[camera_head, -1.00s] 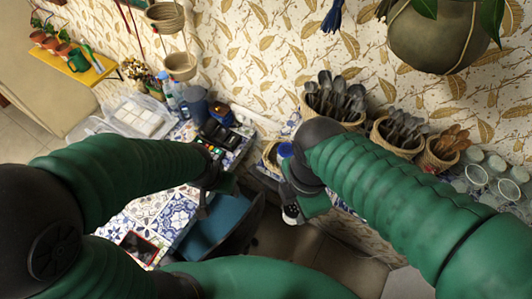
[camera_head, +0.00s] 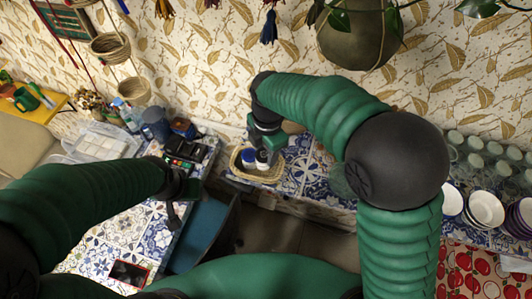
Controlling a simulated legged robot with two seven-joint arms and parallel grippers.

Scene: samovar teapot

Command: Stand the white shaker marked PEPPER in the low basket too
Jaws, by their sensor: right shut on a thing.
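The low basket (camera_head: 268,177) is a small wicker tray on the blue-and-white tiled counter, in the middle of the head view. A blue-lidded container (camera_head: 248,157) stands in its left part. My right gripper (camera_head: 264,148) points down over the basket, shut on the white shaker (camera_head: 262,159). The shaker is beside the blue-lidded container, within the basket's outline. I cannot tell whether its base touches the basket floor, and its lettering is not readable. My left gripper (camera_head: 180,199) hangs by the edge of the left counter; its finger gap is not clear.
A dark card terminal (camera_head: 185,148) stands on the left counter, with a blue-grey canister (camera_head: 154,124) behind it. A blue chair (camera_head: 203,232) is below. Glasses (camera_head: 472,160) and white bowls (camera_head: 486,209) crowd the right. Tiles right of the basket look clear.

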